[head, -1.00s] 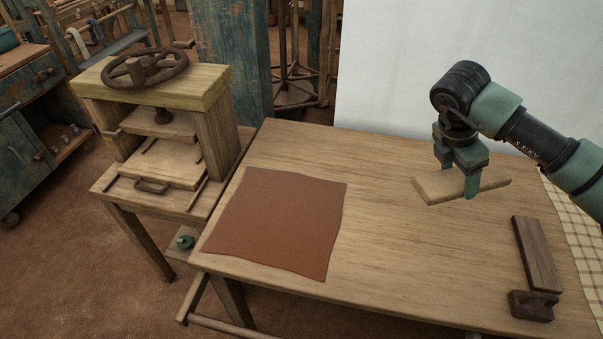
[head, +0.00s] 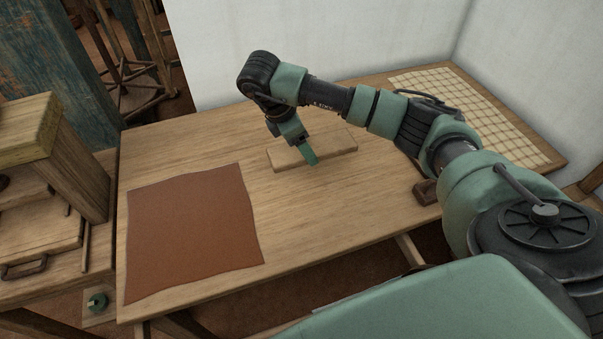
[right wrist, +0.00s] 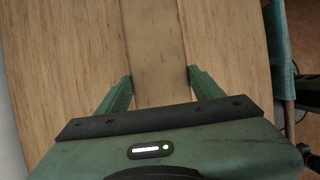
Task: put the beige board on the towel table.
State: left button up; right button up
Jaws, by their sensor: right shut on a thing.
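The beige board (head: 338,145) is a flat light-wood plank above or on the wooden table (head: 190,150); I cannot tell whether it touches. My right gripper (head: 308,158) points down and is shut on it. In the right wrist view the board (right wrist: 155,45) runs between the two green fingers of my right gripper (right wrist: 160,78), against the table's wood grain. A checkered cream cloth (head: 480,105) lies on the right end of the tabletop, behind my arm. My left gripper is not in view.
A red-brown cloth (head: 190,230) lies flat on the left of the table. A dark wooden block (head: 424,190) is partly hidden by my arm. A wooden press (head: 50,150) stands at the left. White walls (head: 330,35) border the back and right.

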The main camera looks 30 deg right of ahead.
aim_at(290, 153)
notch_tip(290, 153, down, 6)
jog(key=shift+f+b, duration=0.15)
jog(key=shift+b, duration=0.8)
jog(key=shift+f+b, duration=0.4)
jog(key=shift+f, duration=1.5)
jog(key=o, duration=1.6)
jog(key=shift+f, duration=0.1)
jog(key=shift+c, duration=0.2)
jog(key=p+v, duration=0.3)
jog(key=v, duration=0.9)
jog(key=shift+p, duration=0.35)
jog(key=shift+s, duration=0.1)
